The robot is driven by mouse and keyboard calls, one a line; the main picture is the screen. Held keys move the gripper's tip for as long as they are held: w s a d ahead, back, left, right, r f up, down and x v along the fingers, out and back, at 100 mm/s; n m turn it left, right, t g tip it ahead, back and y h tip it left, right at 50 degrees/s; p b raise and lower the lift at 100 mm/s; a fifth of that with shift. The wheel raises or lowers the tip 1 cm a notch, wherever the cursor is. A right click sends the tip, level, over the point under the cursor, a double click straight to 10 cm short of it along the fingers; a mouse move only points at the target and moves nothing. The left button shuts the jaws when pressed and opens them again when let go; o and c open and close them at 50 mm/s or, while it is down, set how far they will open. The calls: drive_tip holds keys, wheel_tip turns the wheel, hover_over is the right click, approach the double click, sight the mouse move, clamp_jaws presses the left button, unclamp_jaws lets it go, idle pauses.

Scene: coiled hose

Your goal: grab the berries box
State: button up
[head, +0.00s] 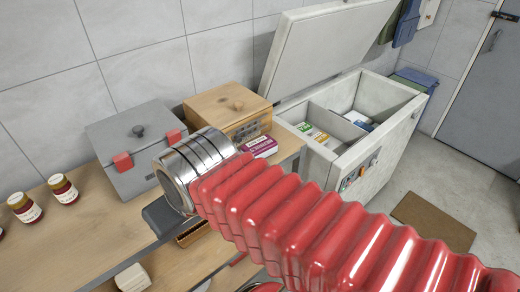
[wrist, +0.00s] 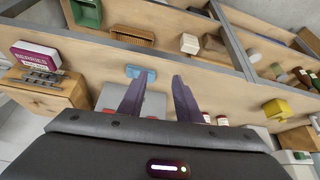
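The berries box (head: 262,146) is a small purple box with a white label. In the head view it lies on the table at the front of a wooden box (head: 229,108), just beyond my silver wrist. In the wrist view the berries box (wrist: 36,56), lettered "BERRIES", is at the far left beside the wooden box (wrist: 48,94). My gripper (wrist: 162,76) is open and its two purple fingers are apart with nothing held between them. It is well away from the berries box. In the head view my fingers are hidden and only the dark gripper body shows.
A grey box with red latches (head: 138,145) stands left of the wooden box. Jars (head: 63,188) stand on the table at left. An open chest freezer (head: 400,140) with small packages is at right. A blue item (wrist: 141,72) appears near my fingertips in the wrist view.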

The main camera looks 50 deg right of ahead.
drive_tip(key=shift+o, duration=0.6)
